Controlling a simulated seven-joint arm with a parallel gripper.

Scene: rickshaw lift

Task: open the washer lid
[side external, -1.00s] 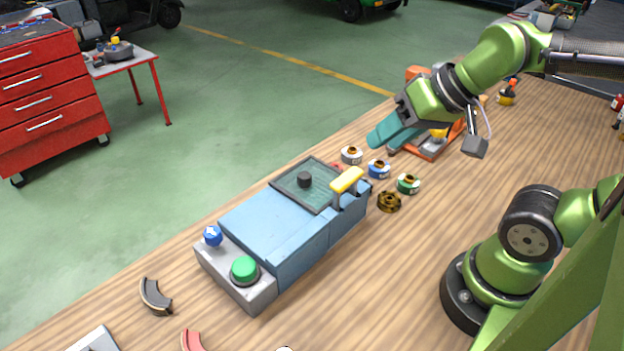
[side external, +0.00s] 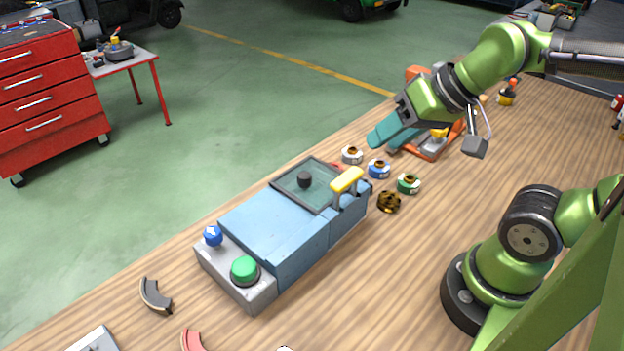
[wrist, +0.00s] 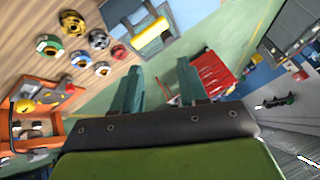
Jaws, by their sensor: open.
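The washer (side external: 275,232) is a blue box on the wooden table with a grey front panel holding a blue knob (side external: 212,236) and a green button (side external: 245,269). Its dark-framed, see-through lid (side external: 307,184) lies shut on the far end, with a black knob (side external: 305,179) on top. A yellow handle (side external: 347,180) stands at the lid's right side; it also shows at the top of the wrist view (wrist: 151,33). My gripper (side external: 382,142), with teal fingers, is open and empty in the air beyond the washer, up and to the right of the lid. It touches nothing.
Several small ringed parts, including a blue one (side external: 379,169), a green one (side external: 408,184) and a brass gear (side external: 389,202), lie right of the washer. An orange frame (side external: 432,148) stands behind my gripper. A dark curved piece (side external: 155,295) lies at the front left.

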